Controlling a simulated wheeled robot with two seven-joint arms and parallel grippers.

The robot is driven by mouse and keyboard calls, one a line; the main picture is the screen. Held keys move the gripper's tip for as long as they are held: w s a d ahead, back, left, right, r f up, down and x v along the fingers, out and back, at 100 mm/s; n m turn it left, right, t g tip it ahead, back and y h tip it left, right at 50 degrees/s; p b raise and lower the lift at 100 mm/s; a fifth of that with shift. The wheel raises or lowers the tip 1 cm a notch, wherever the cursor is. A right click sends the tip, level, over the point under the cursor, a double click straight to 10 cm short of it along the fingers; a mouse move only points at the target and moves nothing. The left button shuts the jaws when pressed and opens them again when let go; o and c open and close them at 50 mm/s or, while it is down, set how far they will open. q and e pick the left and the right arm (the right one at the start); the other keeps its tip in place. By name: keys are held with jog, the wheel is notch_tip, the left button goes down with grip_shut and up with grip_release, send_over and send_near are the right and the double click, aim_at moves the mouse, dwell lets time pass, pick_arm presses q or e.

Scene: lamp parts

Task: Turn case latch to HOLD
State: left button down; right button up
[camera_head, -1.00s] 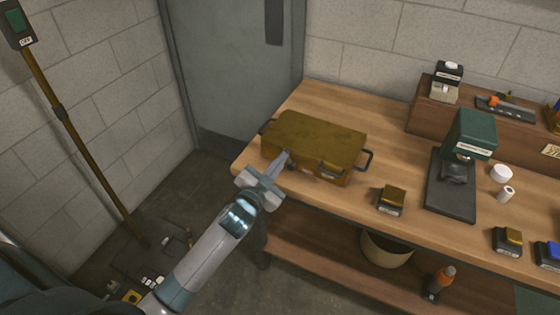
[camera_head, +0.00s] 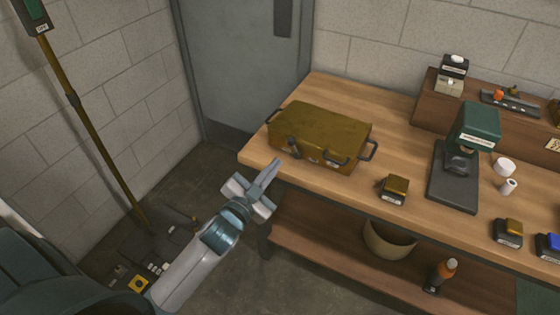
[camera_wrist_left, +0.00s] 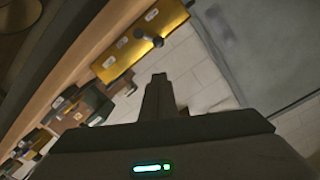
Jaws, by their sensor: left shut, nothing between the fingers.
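The closed brown-yellow case (camera_head: 325,130) lies on the left part of the wooden bench, with handles at its sides. Its front face carries a dark latch (camera_head: 293,147) and small pale labels too small to read. In the left wrist view the case (camera_wrist_left: 117,62) is at the upper left, with the latch knob (camera_wrist_left: 153,40) standing out from its front. My left gripper (camera_head: 276,164) is shut and empty, in front of and below the latch, apart from the case. Its shut fingers show in the wrist view (camera_wrist_left: 159,80). My right gripper is not in view.
A small dark block with a brown top (camera_head: 394,189) stands right of the case near the bench's front edge. A green-headed press (camera_head: 474,130) stands farther right. A bin (camera_head: 390,240) and an orange-topped bottle (camera_head: 441,273) are on the lower shelf. A long pole (camera_head: 95,130) leans at left.

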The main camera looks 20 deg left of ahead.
pick_arm(q)
jog(key=shift+s, duration=0.85)
jog(key=shift+a, duration=0.1)
notch_tip(320, 180, down, 23)
jog(key=s+a+n+g, duration=0.1)
jog(key=s+g, duration=0.2)
jog(key=g, duration=0.1)
jog(key=s+f+g, duration=0.1)
jog(key=s+f, duration=0.2)
jog(key=f, duration=0.3)
jog(key=s+f+n+g+y, duration=0.1)
jog(key=s+f+g, duration=0.15)
jog(key=f, duration=0.45)
jog(key=s+f+g, duration=0.1)
jog(key=s+f, duration=0.3)
jog(key=f, duration=0.2)
jog(key=s+d+f+g, duration=0.1)
jog(key=s+f+g, duration=0.1)
jog(key=s+f, duration=0.5)
jog(key=s+d+f+n+g, duration=0.1)
jog(key=s+f+g, duration=0.2)
jog(key=s, duration=1.4)
jog(key=s+d+f+n+g, duration=0.1)
jog(key=s+f+g, duration=0.1)
jog(key=s+f, duration=0.9)
jog(key=shift+s+f+g, duration=0.3)
jog(key=shift+s+g, duration=0.05)
jog(key=shift+s, duration=0.5)
